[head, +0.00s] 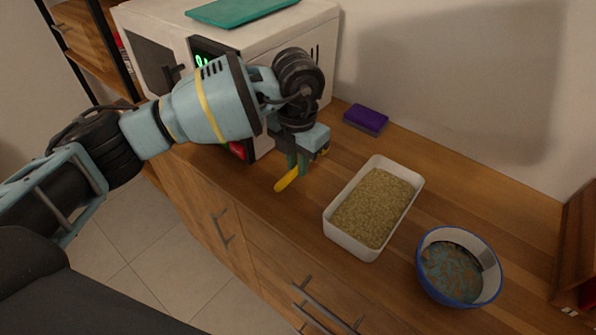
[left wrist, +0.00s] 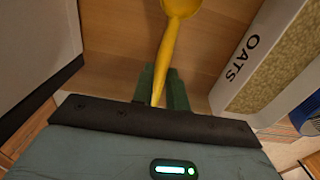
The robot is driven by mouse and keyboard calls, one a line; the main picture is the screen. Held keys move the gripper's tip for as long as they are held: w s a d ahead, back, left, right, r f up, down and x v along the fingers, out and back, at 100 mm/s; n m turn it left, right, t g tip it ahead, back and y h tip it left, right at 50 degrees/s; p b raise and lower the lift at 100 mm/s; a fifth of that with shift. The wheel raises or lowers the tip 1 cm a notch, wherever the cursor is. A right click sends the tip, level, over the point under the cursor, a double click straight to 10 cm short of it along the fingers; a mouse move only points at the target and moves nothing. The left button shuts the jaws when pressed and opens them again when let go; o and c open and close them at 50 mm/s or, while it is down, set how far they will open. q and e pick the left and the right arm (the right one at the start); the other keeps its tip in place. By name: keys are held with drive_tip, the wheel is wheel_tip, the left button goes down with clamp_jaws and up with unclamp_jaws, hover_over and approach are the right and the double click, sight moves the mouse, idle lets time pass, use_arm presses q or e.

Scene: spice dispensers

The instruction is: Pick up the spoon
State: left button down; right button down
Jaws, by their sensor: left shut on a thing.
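The yellow spoon (head: 287,179) shows in the head view between the microwave and the oats box, at the counter's front part. In the left wrist view the spoon (left wrist: 168,45) has its handle between the green fingers and its bowl pointing away, at the top edge. My left gripper (head: 298,165) is shut on the spoon's handle. It also shows at the bottom of the left wrist view (left wrist: 162,88). I cannot tell whether the spoon touches the counter. My right gripper is not in view.
A white box of oats (head: 345,240) stands right of the spoon, marked OATS in the left wrist view (left wrist: 240,60). A blue-rimmed bowl (head: 428,286) stands farther right. A purple sponge (head: 366,117) lies behind. A white microwave (head: 292,38) stands at the left.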

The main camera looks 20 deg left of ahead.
use_arm(q)
wheel_tip(320, 180, up, 6)
drive_tip(key=shift+f, duration=0.1)
idle(0.4)
